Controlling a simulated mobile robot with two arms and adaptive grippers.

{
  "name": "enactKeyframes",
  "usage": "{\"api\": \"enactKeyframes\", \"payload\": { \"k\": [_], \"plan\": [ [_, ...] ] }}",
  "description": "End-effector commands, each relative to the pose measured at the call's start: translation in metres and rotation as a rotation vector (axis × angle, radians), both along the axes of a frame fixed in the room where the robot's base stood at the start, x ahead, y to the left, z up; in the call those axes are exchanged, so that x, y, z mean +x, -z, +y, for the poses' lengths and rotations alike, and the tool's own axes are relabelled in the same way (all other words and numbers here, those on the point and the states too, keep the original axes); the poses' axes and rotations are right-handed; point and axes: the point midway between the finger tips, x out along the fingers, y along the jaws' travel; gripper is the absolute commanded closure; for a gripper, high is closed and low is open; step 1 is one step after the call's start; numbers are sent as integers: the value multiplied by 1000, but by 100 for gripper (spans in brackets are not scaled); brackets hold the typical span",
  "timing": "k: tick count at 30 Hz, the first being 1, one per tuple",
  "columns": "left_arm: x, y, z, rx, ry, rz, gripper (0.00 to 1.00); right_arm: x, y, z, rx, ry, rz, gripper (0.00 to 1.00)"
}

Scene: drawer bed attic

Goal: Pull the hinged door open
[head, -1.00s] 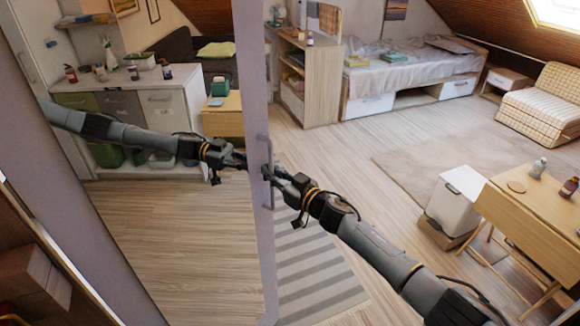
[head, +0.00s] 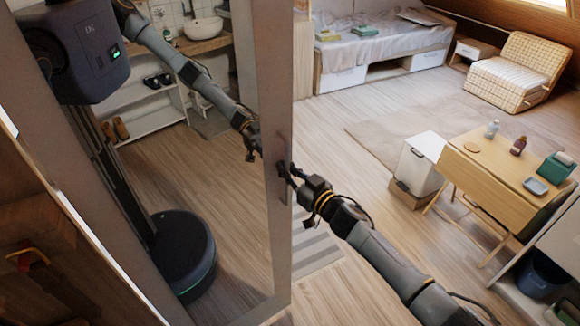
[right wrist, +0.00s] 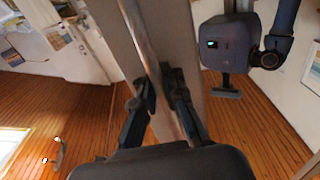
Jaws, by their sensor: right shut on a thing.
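The hinged door is a tall mirrored door with a pale frame (head: 277,70). It stands at an angle, swung out from the cabinet at left. A slim vertical handle (head: 285,150) sits on its right frame edge. My right gripper (head: 289,172) is shut on the handle. In the right wrist view, the two dark fingers (right wrist: 161,95) lie on either side of the handle bar (right wrist: 140,35). The arm and body inside the mirror are my own reflection. My left gripper is not in view.
A dark wooden cabinet interior (head: 35,255) shows at lower left, behind the door's far edge. A wooden table (head: 490,170) with bottles stands at right, beside a white bin (head: 418,165). A striped rug (head: 315,250) lies by the door. The floor between door and table is clear.

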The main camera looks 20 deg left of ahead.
Motion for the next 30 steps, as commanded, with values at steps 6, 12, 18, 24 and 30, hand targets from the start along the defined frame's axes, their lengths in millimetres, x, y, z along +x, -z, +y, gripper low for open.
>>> {"api": "enactKeyframes", "payload": {
  "k": [6,12,18,24,30],
  "plan": [
    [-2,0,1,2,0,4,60,1,-1,-1,1,2,-1,100],
    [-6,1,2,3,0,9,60,1,-1,-1,0,2,0,80],
    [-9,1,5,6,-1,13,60,1,0,-1,0,2,0,80],
    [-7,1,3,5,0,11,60,-6,0,-12,-1,2,-1,80],
    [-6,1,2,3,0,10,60,-25,1,-41,-1,2,0,80]
  ]
}}
